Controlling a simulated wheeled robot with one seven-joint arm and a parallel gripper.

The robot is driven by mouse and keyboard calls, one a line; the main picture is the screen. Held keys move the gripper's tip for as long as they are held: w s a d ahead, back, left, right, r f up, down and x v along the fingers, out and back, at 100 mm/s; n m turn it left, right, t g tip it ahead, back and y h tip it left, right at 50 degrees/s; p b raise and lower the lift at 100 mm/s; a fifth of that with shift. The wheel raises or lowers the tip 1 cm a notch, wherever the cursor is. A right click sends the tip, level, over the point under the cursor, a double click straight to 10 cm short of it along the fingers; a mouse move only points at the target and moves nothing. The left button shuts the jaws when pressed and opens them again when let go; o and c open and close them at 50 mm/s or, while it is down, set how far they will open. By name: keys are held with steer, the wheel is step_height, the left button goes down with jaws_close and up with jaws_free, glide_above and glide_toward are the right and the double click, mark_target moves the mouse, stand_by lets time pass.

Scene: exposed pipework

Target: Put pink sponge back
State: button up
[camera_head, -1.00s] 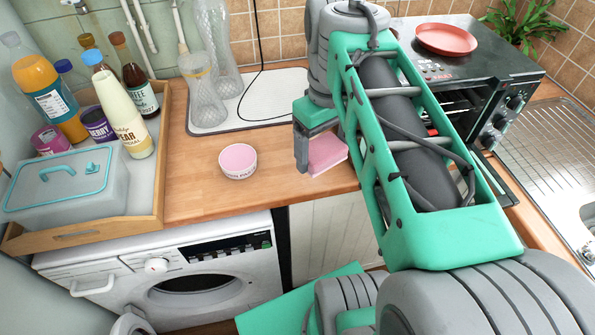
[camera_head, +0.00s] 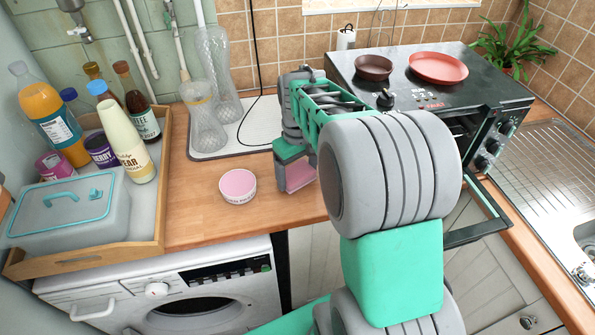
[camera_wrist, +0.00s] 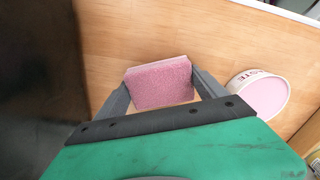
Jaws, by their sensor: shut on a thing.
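The pink sponge (camera_wrist: 160,84) is a small block held between the two fingers of my gripper (camera_wrist: 162,92) in the wrist view. In the head view the sponge (camera_head: 300,178) shows at the end of my gripper (camera_head: 296,182), above the wooden counter, to the right of the round tub. My gripper is shut on it. Whether the sponge touches the counter cannot be told. A white tub with a pink top (camera_head: 238,186) stands on the counter; it also shows at the right in the wrist view (camera_wrist: 262,95).
A wooden tray (camera_head: 150,232) with bottles and a lidded box (camera_head: 68,215) is at the left. A white mat (camera_head: 228,146) holds glass vessels (camera_head: 205,118) at the back. A black oven (camera_head: 440,90) bearing pans stands at the right. The counter around the tub is clear.

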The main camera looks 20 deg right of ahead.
mark_target(297, 172)
steer(key=shift+f, duration=0.1)
steer(key=o, duration=1.1)
step_height(297, 172, up, 12)
steer(key=s+a+f+t, duration=0.1)
steer(key=s+a+f, duration=0.1)
steer(key=s+a, duration=0.1)
steer(key=s+a+f+m+t, duration=0.1)
steer(key=s+a+f, duration=0.2)
steer(key=s, duration=0.2)
steer(key=s+a+f+m+t, duration=0.1)
steer(key=s+a+f, duration=0.1)
steer(key=s+a, duration=0.2)
steer(key=shift+f, duration=0.15)
